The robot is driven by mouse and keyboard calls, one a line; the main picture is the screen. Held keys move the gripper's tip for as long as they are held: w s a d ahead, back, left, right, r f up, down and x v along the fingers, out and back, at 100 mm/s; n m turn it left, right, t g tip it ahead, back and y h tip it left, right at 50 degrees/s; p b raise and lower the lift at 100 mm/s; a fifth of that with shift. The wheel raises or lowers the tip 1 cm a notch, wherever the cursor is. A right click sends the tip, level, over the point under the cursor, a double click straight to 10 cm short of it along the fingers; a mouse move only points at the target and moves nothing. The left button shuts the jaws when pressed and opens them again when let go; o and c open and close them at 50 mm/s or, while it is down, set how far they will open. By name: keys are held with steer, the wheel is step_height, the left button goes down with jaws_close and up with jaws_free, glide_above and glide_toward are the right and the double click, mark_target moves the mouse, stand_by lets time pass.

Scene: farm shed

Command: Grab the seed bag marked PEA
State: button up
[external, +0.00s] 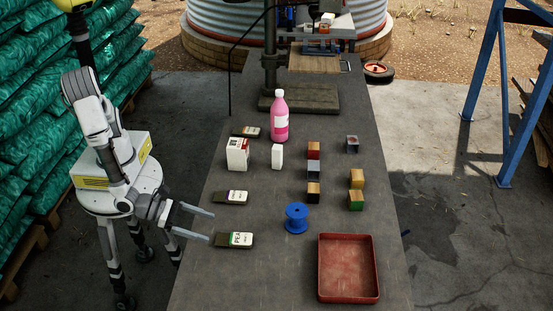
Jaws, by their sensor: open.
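The seed bag marked PEA (236,240) lies flat on the table near its left edge, with a dark end and a white label with a green stripe. My gripper (211,227) is open and empty, just up and left of this bag. Its two fingers point right, the lower one close to the bag's dark end; I cannot tell whether it touches. A second similar bag (231,197) lies farther back, near the upper finger. A third (246,132) lies farther back still. The print on these two is too small to read.
A blue spool (297,218) stands right of the PEA bag, and a red tray (322,285) is at the front right. Several wooden blocks (313,193), a white box (238,154), a small white bottle (277,156) and a pink bottle (280,120) stand farther back. The front left tabletop is clear.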

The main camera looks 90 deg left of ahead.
mark_target(239, 238)
steer(key=b+x, duration=0.2)
steer(key=x, duration=0.9)
steer(key=shift+w+f+b, duration=0.2)
steer(key=shift+w+b, duration=0.1)
steer(key=shift+b, duration=0.1)
steer(key=c, duration=1.4)
steer(key=shift+c, duration=0.2)
